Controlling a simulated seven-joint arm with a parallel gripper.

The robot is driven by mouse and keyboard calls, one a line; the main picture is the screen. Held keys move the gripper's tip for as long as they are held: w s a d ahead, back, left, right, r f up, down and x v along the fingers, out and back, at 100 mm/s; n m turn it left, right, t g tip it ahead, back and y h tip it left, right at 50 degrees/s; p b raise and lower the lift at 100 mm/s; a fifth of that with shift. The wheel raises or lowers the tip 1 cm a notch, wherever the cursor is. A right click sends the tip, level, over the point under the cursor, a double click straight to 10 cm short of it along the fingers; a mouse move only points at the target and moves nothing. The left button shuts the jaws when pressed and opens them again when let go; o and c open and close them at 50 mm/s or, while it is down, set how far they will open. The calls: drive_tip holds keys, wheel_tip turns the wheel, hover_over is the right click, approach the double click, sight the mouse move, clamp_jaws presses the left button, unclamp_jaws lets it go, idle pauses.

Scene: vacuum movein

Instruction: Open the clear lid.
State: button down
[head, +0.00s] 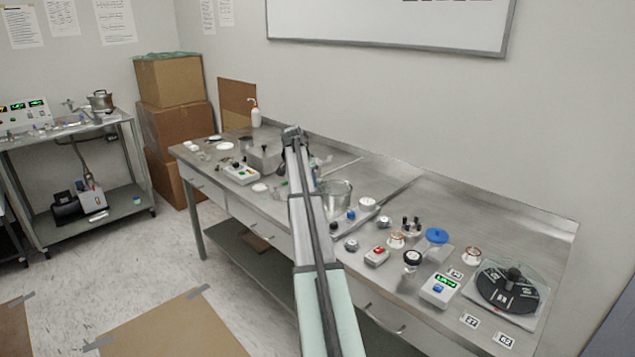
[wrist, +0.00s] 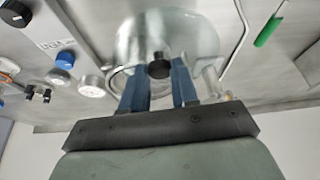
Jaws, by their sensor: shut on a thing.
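The clear lid (wrist: 135,40) is a see-through round shape in the wrist view, with a black knob (wrist: 159,67) near its middle. My gripper (wrist: 160,75) has its two blue fingers on either side of the knob and is shut on it. The front of the knob shows between the fingers. A clear or shiny round vessel (head: 336,196) stands on the bench just right of my arm in the head view. My arm hides the gripper and knob there. I cannot tell whether the lid rests on its rim or is raised.
The steel bench (head: 410,195) holds several knobs and controls. A blue-topped knob (head: 437,236) and black dial (head: 507,289) are at right. A box with buttons (head: 241,174) and a white bottle (head: 255,113) are at left. A green rod (wrist: 270,27) lies near the lid.

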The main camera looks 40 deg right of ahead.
drive_tip(key=w+m, duration=0.1)
drive_tip(key=w, duration=0.1)
drive_tip(key=w+m+g, duration=0.1)
drive_tip(key=m, duration=0.1)
drive_tip(key=shift+w+a, duration=0.35)
drive_tip(key=shift+a, duration=0.05)
drive_tip(key=shift+w+m+g, duration=0.7)
drive_tip(key=shift+w+m, duration=0.4)
drive_tip(key=shift+m, duration=0.3)
drive_tip(key=c, duration=0.8)
unclamp_jaws()
drive_tip(key=shift+a, duration=0.1)
drive_tip(key=shift+c, duration=0.2)
drive_tip(key=v, duration=1.3)
drive_tip(key=shift+r, duration=0.5)
